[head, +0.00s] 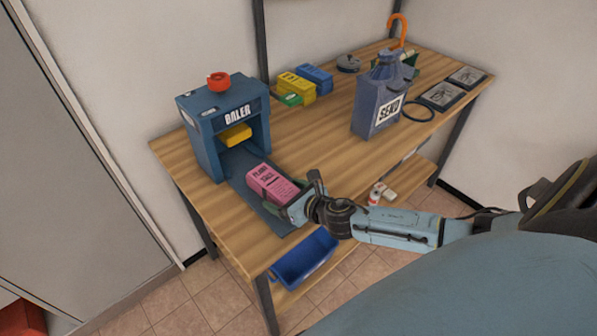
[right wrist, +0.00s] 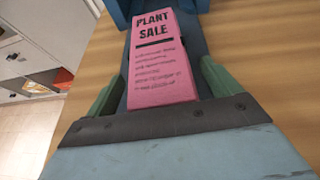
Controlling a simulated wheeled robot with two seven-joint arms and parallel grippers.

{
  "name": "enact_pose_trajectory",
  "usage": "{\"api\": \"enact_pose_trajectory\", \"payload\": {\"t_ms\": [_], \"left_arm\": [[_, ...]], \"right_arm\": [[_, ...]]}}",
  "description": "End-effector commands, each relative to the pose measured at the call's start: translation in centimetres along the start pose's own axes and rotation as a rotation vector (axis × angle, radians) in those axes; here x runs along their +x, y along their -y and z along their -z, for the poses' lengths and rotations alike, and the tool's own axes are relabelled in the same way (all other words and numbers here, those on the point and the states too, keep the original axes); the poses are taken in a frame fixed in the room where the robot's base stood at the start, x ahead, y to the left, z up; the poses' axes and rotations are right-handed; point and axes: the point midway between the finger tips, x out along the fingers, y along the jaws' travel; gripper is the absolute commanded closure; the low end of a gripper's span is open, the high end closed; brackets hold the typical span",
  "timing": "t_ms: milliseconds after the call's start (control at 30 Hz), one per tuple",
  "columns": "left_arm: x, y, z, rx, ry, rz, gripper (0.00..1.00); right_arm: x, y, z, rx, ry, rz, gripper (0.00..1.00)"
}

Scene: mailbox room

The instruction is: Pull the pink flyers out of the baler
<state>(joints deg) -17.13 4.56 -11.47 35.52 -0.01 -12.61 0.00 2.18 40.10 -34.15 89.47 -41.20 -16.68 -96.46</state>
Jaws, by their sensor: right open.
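The pink flyers (head: 272,184) form a block marked "PLANT SALE" that lies on the dark tray (head: 238,166) in front of the blue baler (head: 215,115). In the right wrist view the flyers (right wrist: 162,55) lie between my two green fingers. My right gripper (head: 303,197) is open at the near end of the block; it also shows in the right wrist view (right wrist: 160,88). The fingers stand apart from the block's sides, with gaps on both. My left gripper is not in view.
A yellow block (head: 236,135) sits in the baler's opening and a red knob (head: 218,81) is on top. Yellow (head: 297,87) and blue (head: 316,78) bundles lie behind. A blue bin (head: 304,258) is below the table's front edge.

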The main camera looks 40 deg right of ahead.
Motion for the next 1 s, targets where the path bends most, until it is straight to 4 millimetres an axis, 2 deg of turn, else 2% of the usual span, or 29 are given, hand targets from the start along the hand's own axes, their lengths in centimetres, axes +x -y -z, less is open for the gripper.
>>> {"api": "enact_pose_trajectory", "payload": {"t_ms": [167,400,600,800,1000], "left_arm": [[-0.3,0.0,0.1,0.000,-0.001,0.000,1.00],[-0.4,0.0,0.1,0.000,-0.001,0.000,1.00],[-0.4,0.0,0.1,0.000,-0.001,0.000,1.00],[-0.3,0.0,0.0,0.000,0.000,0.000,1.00],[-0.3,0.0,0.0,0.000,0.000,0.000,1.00]], "right_arm": [[-2.7,0.0,0.1,-0.001,-0.003,-0.001,0.11],[-7.6,0.0,0.1,-0.002,-0.004,-0.002,0.11],[-10.7,0.0,0.1,-0.002,-0.004,-0.002,0.11],[-12.4,0.0,0.1,-0.001,-0.002,0.000,0.11],[-12.9,0.0,0.0,-0.001,-0.001,0.000,0.11]]}}
